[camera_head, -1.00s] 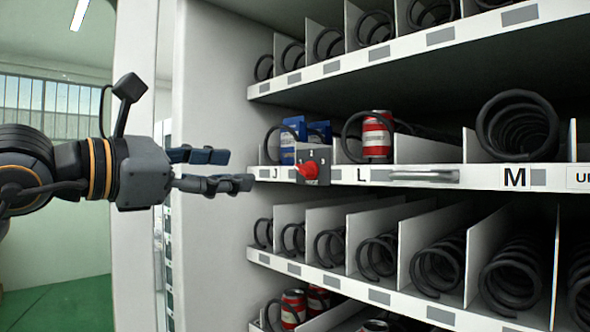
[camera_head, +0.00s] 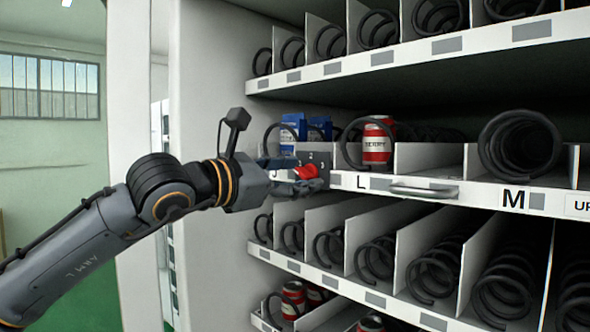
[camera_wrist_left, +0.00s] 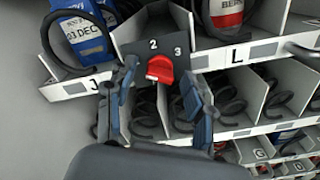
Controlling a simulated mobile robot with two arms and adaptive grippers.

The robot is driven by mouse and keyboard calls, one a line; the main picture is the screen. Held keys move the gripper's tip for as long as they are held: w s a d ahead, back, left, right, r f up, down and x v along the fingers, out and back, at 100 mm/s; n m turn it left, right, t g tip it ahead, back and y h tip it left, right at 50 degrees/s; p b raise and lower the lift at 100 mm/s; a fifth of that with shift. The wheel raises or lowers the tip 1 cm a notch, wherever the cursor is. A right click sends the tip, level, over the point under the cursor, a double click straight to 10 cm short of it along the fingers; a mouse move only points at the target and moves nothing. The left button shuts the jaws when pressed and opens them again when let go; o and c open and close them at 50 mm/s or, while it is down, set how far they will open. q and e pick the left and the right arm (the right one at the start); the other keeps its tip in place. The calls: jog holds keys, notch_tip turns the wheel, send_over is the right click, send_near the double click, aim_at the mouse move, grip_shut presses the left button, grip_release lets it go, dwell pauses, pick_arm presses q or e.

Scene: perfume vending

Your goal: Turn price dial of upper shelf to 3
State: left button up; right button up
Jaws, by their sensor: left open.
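The red price dial (camera_head: 306,171) sits on a small grey plate at the front edge of the middle visible shelf, between labels J and L. In the left wrist view, the dial (camera_wrist_left: 160,68) shows numbers 2 and 3 above it. I cannot tell exactly which number it points to. My left gripper (camera_head: 303,174) reaches in from the left with its fingers at the dial. In the left wrist view, the open fingers (camera_wrist_left: 158,78) stand on either side of the dial, with visible space between them and the red knob. My right gripper is not in view.
The dial's shelf (camera_head: 470,191) has a metal handle (camera_head: 424,190) right of label L. Blue boxes (camera_head: 291,131) and a red can (camera_head: 377,143) stand in coils behind its edge. More coil shelves lie above and below. The white cabinet side wall (camera_head: 210,80) is at left.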

pick_arm(q)
jog(key=shift+c, duration=0.4)
grip_shut()
